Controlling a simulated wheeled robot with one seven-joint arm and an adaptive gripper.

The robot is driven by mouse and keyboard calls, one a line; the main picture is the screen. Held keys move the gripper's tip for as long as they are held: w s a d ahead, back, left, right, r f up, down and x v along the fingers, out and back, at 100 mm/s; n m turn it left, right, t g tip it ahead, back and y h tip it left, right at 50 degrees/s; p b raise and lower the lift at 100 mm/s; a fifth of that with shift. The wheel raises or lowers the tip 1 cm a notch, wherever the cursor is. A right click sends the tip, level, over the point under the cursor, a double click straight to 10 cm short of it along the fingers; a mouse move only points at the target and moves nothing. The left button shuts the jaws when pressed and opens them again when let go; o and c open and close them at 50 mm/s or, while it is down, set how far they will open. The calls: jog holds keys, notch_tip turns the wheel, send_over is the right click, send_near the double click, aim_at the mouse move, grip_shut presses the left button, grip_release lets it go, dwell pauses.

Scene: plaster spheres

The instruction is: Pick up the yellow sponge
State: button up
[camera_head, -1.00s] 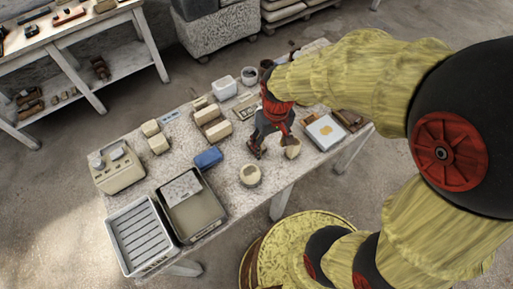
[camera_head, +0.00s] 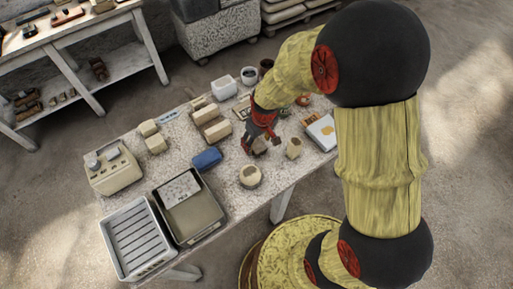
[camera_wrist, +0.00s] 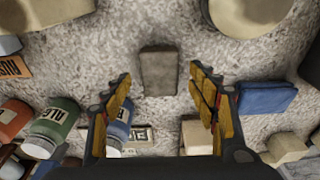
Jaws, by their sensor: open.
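No clearly yellow sponge shows in either view. A small grey-brown block (camera_wrist: 158,72) lies on the table in the wrist view, just beyond and between my fingertips. It is apart from both fingers. My gripper (camera_wrist: 160,82) is open and empty, its yellow-padded fingers spread on either side. In the head view, my gripper (camera_head: 261,145) points down over the middle of the table, and the fingers partly hide what lies under it. A blue block (camera_head: 207,158) lies to its left; it also shows at the right in the wrist view (camera_wrist: 267,98).
A round pale piece (camera_head: 250,176) and a pale cut piece (camera_head: 294,148) stand near the front edge. Cream blocks (camera_head: 216,131) lie behind the blue block. A tray (camera_head: 192,218) and a ribbed bin (camera_head: 135,238) are at left.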

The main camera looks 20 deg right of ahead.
notch_tip(320, 180, down, 2)
jog(key=shift+w+f, duration=0.1)
jog(key=shift+w, duration=0.05)
jog(key=shift+c, duration=0.4)
jog(key=c, duration=0.7)
jog(key=shift+c, duration=0.9)
jog(key=shift+r, duration=0.25)
